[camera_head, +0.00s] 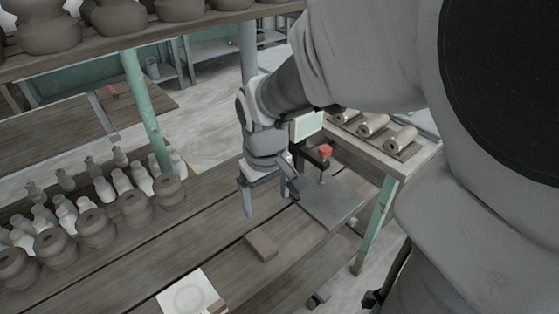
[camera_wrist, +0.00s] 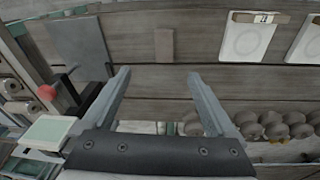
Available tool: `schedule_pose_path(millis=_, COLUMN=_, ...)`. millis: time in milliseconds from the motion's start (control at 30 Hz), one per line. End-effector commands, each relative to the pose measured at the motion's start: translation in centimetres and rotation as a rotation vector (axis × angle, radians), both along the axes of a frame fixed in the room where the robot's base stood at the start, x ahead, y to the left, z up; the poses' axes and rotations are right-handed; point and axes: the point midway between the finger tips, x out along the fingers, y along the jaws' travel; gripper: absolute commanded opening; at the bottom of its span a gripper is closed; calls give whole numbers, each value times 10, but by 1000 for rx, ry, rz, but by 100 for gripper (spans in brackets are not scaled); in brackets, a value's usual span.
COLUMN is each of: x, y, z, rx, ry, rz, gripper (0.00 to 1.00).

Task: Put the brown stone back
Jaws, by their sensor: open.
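A flat brown rectangular block (camera_head: 262,246), which looks like the brown stone, lies on the wooden table. It also shows in the wrist view (camera_wrist: 164,45), beyond my fingertips. My gripper (camera_head: 270,202) points down above the table, behind the block in the head view. In the wrist view my gripper (camera_wrist: 159,74) has its fingers spread wide with nothing between them. The gripper is apart from the block.
A grey plate (camera_head: 332,208) with a red-knobbed stand (camera_head: 325,152) is right of my gripper. A white sheet with a round mark (camera_head: 188,297) lies at the front. Rows of clay pots (camera_head: 97,228) stand at left. Table boards around the block are clear.

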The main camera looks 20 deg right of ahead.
Motion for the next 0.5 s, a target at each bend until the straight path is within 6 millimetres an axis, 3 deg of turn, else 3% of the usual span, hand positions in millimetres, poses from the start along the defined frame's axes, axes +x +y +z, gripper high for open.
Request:
schedule_pose_path(millis=33, x=-6, y=4, z=30, rx=-5, ry=-89, rz=-5, gripper=92)
schedule_pose_path(millis=100, x=-18, y=4, z=46, rx=-1, ry=-129, rz=-29, gripper=92)
schedule_pose_path(millis=300, x=-55, y=6, z=81, rx=33, ry=-247, rz=-97, gripper=92)
schedule_pose_path(millis=500, x=-84, y=6, z=99, rx=73, ry=-329, rz=-146, gripper=92)
